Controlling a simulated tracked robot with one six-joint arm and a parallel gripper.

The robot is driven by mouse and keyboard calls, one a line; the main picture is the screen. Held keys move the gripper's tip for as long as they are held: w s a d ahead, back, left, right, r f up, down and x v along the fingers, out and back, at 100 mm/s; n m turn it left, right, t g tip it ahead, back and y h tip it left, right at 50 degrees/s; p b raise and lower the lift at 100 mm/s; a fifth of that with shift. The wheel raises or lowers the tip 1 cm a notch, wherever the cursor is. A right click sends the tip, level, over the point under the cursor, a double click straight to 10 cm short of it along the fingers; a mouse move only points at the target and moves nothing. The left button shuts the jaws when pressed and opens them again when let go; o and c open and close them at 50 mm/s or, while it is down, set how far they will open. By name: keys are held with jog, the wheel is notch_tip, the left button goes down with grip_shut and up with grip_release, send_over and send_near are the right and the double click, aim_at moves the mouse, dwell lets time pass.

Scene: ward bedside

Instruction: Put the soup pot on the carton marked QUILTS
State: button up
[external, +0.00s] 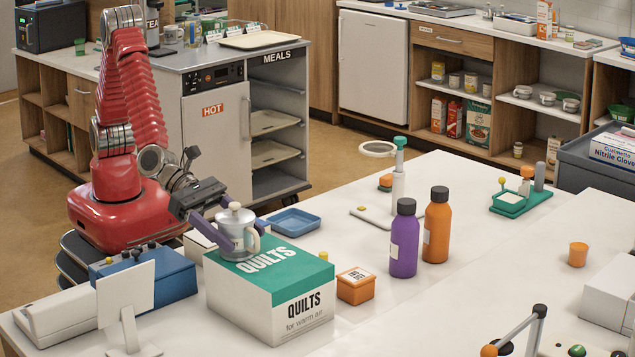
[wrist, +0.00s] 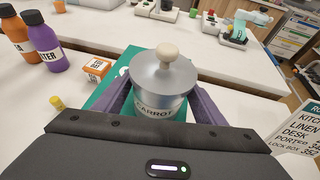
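The soup pot (external: 238,236) is a small grey metal pot with a domed lid and pale knob. In the wrist view the pot (wrist: 161,84) reads CARROT. It is upright at the left end of the green top of the carton marked QUILTS (external: 305,306). Its base looks level with that top; I cannot tell whether a slight gap remains. The purple fingers of my gripper (external: 217,222) lie on both sides of the pot and look closed against it. The carton's green top (wrist: 108,97) shows behind the pot in the wrist view.
A small orange box (external: 356,287), a purple bottle (external: 404,240) and an orange bottle (external: 437,228) stand right of the carton. A blue box (external: 148,278) and a white panel on a stand (external: 126,293) are left of it. A blue tray (external: 293,221) lies behind.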

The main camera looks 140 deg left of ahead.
jog(key=shift+o, duration=1.3)
jog(key=shift+r, duration=0.15)
jog(key=v, duration=1.2)
jog(key=shift+a, duration=0.1)
